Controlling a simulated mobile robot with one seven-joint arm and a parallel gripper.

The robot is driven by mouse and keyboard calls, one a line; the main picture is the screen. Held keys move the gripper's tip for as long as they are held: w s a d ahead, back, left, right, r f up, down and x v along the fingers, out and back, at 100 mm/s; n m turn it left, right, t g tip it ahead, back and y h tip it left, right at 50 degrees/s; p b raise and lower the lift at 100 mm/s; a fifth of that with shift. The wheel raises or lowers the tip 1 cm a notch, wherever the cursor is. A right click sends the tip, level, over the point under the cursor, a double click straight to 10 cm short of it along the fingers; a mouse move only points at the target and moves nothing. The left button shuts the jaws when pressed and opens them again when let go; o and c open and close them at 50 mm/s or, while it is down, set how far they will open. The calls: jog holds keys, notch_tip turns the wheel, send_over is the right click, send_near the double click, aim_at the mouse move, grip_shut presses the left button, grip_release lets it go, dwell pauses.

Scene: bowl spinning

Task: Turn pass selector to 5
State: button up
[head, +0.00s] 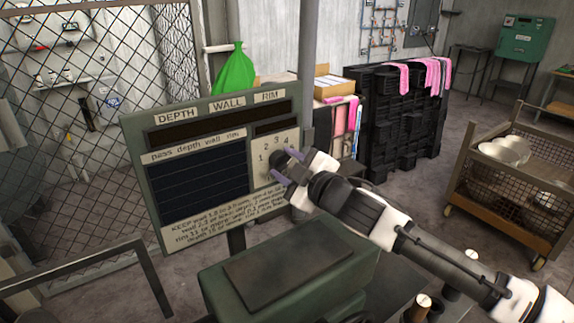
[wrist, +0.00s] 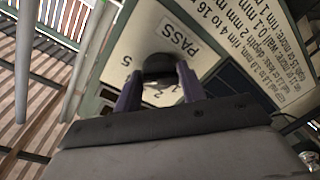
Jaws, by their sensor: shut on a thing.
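The pass selector is a dark round knob (head: 277,160) on a pale plate (head: 258,178) at the right side of the green gauge panel (head: 140,180). In the head view the digits 1, 2 and 3 show around its left and top; my gripper hides part of the dial. My gripper (head: 286,167) is at the knob, its purple fingers shut on it from both sides. In the wrist view the knob (wrist: 160,66) sits between the fingertips (wrist: 159,75), with the word PASS and a 5 beside it. I cannot make out which number the knob points to.
A green machine housing (head: 290,265) stands in front below the panel. A wire-mesh fence (head: 95,90) is behind on the left. A cart (head: 510,170) with metal bowls stands at the right, and black crates (head: 400,120) stand at the back.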

jog(key=shift+d+r+m, duration=0.1)
jog(key=shift+r+m, duration=0.1)
jog(key=shift+m, duration=1.6)
jog(key=o, duration=0.9)
jog(key=shift+f, duration=0.1)
jog(key=b+v, duration=0.2)
jog(key=v, duration=1.1)
jog(key=shift+s+d+f, duration=0.15)
jog(key=shift+s+d, duration=0.1)
jog(key=shift+d, duration=0.1)
jog(key=shift+d, duration=0.1)
